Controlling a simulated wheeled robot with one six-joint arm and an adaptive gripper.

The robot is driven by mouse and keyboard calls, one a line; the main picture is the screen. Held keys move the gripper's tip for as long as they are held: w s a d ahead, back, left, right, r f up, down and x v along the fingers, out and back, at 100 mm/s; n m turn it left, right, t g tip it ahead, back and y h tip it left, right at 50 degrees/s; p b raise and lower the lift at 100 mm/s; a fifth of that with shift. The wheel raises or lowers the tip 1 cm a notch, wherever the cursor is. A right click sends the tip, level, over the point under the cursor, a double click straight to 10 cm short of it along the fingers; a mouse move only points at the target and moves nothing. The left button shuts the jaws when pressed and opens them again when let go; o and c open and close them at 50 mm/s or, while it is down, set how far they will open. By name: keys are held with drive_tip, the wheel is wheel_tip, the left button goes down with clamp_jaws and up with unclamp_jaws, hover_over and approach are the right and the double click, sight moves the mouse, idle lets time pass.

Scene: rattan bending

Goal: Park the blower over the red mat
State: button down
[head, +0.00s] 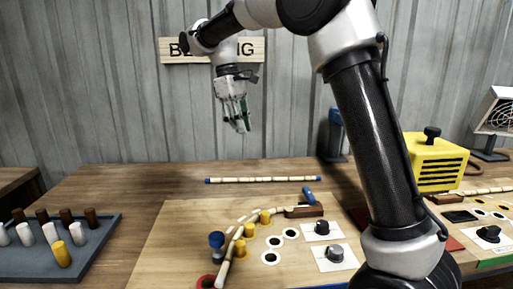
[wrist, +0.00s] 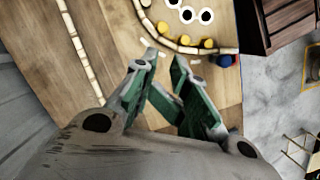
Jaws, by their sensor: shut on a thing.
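The blower appears to be the yellow box (head: 434,165) with dark slats and a black knob on top, at the right of the bench in the head view. A red mat (head: 449,243) shows as a strip in front of it, partly hidden by my arm. My gripper (head: 242,128) is high above the back of the bench, left of and well apart from the yellow box. In the wrist view my gripper (wrist: 165,60) has its green-padded fingers close together; what they hold cannot be made out. The yellow box does not show there.
A curved rattan pole (head: 225,262) lies against yellow pegs on a board. A straight pole (head: 262,180) with blue ends lies behind. A grey tray (head: 85,267) of pegs stands at left. A blue canister (head: 337,132) and a monitor (head: 495,112) are at the back.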

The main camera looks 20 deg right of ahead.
drive_tip(key=s+d+f, duration=0.4)
drive_tip(key=f, duration=0.2)
idle(0.5)
